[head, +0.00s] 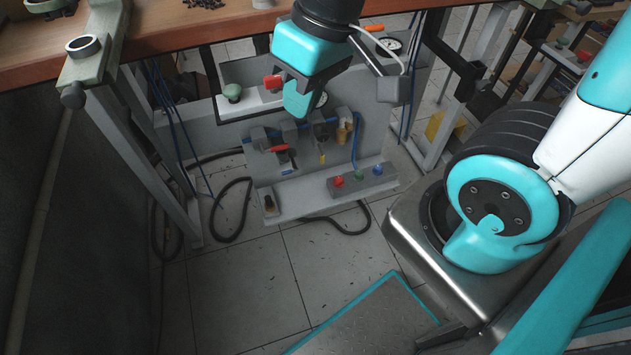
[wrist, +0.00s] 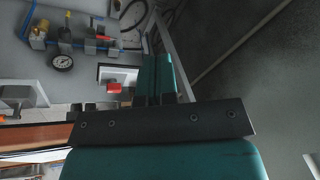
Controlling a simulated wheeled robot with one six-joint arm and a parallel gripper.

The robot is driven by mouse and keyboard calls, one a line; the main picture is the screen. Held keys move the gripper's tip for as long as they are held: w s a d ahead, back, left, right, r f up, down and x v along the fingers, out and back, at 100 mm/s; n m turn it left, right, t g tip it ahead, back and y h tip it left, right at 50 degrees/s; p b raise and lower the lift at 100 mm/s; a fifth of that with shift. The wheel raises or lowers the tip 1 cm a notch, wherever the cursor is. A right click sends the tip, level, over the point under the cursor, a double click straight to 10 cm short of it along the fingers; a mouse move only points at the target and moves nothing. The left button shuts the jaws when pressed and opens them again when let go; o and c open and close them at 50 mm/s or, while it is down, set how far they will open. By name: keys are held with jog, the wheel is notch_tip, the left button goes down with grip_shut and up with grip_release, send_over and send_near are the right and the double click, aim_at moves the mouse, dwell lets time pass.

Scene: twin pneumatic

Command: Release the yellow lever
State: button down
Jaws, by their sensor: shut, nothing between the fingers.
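The yellow lever (head: 322,158) is small and hangs down from the middle valve on the grey pneumatic panel (head: 300,185) in the head view. It also shows at the upper left of the wrist view (wrist: 67,16). My gripper (head: 297,104) is shut and empty, in front of the panel's upper part, above and apart from the lever. Its teal fingers show in the wrist view (wrist: 160,75), to the right of the lever. Nothing hides the lever.
A red lever (head: 279,149) is left of the yellow one, and a brass fitting (head: 343,131) is right. Red, green and blue buttons sit on a box (head: 358,180) below. A red switch (head: 273,82) and a green knob (head: 232,92) are near my gripper. A wooden tabletop (head: 170,35) is above.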

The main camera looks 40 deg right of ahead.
jog(key=w+d+f+m+h+b, duration=0.2)
jog(key=w+d+f+b, duration=0.15)
jog(key=f+b, duration=0.7)
jog(key=w+d+f+m+t+h+b, duration=0.1)
jog(key=w+d+f+b, duration=0.45)
jog(key=f, duration=0.85)
jog(key=w+d+f+m+h+b, duration=0.1)
jog(key=d+f+m+h+b, duration=0.15)
jog(key=f+b, duration=0.9)
jog(key=w+d+f+t+h, duration=0.1)
jog(key=w+f+h, duration=0.1)
jog(key=w, duration=0.3)
jog(key=w+d+f+h+p, duration=0.1)
jog(key=w+f, duration=0.2)
jog(key=w, duration=0.2)
jog(key=shift+w+d+f+t+h, duration=0.3)
jog(key=shift+d+f+t+h, duration=0.05)
jog(key=shift+t, duration=0.05)
jog(key=shift+m, duration=0.25)
jog(key=b+x, duration=0.4)
jog(key=x, duration=0.6)
jog(key=shift+b, duration=0.4)
jog(key=shift+a, duration=0.15)
